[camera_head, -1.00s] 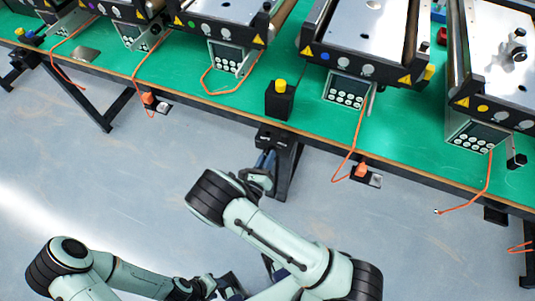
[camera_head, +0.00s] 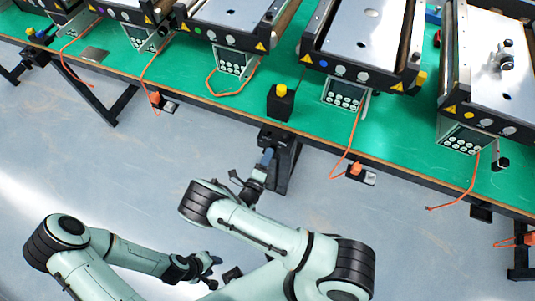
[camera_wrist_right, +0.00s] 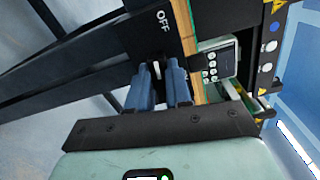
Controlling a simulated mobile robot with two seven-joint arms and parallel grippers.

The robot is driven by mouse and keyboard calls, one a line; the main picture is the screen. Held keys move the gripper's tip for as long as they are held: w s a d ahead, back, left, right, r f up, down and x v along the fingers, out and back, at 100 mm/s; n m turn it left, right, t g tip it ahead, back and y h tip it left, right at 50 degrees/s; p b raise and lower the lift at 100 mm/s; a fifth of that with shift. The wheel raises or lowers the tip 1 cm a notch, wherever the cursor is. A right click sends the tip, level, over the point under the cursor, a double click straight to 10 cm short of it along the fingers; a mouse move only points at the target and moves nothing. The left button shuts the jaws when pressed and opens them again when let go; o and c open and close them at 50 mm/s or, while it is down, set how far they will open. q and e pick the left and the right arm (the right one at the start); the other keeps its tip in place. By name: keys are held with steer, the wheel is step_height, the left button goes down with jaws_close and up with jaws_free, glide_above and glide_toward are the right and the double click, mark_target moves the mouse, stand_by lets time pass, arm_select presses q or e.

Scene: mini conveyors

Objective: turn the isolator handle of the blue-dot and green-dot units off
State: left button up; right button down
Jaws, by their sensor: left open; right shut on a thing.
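The blue-dot unit (camera_head: 363,35) and the green-dot unit (camera_head: 228,12) stand on the green table in the head view. My right gripper (camera_head: 266,158) is at a black isolator box (camera_head: 276,139) under the table's front edge. In the right wrist view, my right gripper (camera_wrist_right: 159,88) has its blue fingers closed around a handle, mostly hidden between them, on a black plate marked OFF (camera_wrist_right: 163,20). A blue dot shows on the unit (camera_wrist_right: 270,46) beyond. My left gripper (camera_head: 211,268) is open and empty, low in the head view, away from the table.
A black box with a yellow button (camera_head: 281,101) stands near the table edge. Orange cables (camera_head: 341,160) hang over the front, with an orange-handled fitting (camera_head: 356,169) below the edge. Another unit with a yellow dot (camera_head: 499,85) stands at the right. Table legs stand below.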

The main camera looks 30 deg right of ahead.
arm_select(q)
steer(key=shift+w+r+p, duration=0.35)
steer(key=shift+w+r, duration=0.15)
steer(key=shift+r, duration=0.1)
arm_select(e)
steer(key=shift+n, duration=0.9)
steer(key=c, duration=1)
jaws_free()
steer(key=shift+c, duration=0.2)
arm_select(q)
steer(key=s+f+b, duration=0.2)
steer(key=shift+f, duration=0.3)
arm_select(e)
steer(key=v, duration=1.3)
steer(key=shift+s, duration=0.15)
steer(key=shift+a, duration=0.1)
